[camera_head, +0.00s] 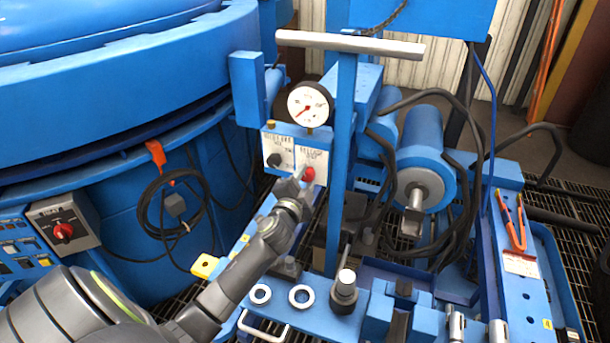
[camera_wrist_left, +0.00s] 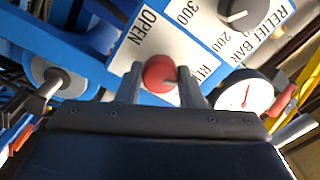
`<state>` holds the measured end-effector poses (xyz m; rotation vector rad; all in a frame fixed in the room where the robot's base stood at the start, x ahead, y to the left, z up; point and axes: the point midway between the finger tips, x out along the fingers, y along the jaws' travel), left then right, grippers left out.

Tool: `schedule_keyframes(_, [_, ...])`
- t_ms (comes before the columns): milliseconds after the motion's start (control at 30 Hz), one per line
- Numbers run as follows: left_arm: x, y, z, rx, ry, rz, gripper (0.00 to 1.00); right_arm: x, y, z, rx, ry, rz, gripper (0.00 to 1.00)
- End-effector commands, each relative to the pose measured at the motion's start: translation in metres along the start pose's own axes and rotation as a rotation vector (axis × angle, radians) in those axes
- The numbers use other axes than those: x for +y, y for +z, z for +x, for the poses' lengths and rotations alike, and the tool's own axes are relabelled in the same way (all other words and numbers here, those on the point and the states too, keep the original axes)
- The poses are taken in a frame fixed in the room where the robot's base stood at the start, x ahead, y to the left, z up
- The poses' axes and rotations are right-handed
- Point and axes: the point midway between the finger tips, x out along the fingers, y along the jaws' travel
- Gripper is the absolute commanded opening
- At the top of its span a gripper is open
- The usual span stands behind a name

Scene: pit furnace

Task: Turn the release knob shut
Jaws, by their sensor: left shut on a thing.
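The red release knob (camera_head: 308,174) sits on a white label plate below the pressure gauge in the head view. It also shows in the left wrist view (camera_wrist_left: 159,74), beside the printed word OPEN. My left gripper (camera_head: 302,178) reaches the plate from below left. In the left wrist view its two fingers (camera_wrist_left: 158,86) stand on either side of the red knob and are shut on it. Part of the knob is hidden by the fingers. My right gripper is in neither view.
A black relief knob (camera_head: 274,160) is just left of the red knob. The round gauge (camera_head: 310,104) is right above, and a blue post with a T-bar (camera_head: 350,44) stands close on the right. Black hoses (camera_head: 465,150) and a blue cylinder (camera_head: 425,150) lie further right.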

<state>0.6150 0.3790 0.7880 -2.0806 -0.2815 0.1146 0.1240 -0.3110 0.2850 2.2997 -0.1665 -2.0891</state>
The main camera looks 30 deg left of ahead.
Motion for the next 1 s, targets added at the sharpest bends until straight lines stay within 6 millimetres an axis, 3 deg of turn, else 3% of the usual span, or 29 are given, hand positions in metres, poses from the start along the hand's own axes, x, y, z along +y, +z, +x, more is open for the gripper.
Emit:
schedule_keyframes(500, [0.0001,0.0007,-0.0006,0.011,0.004,0.329,0.11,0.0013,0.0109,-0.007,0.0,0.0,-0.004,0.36])
schedule_keyframes(1000, [0.001,0.0014,-0.0006,0.012,0.005,0.386,0.11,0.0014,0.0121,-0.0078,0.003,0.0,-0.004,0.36])
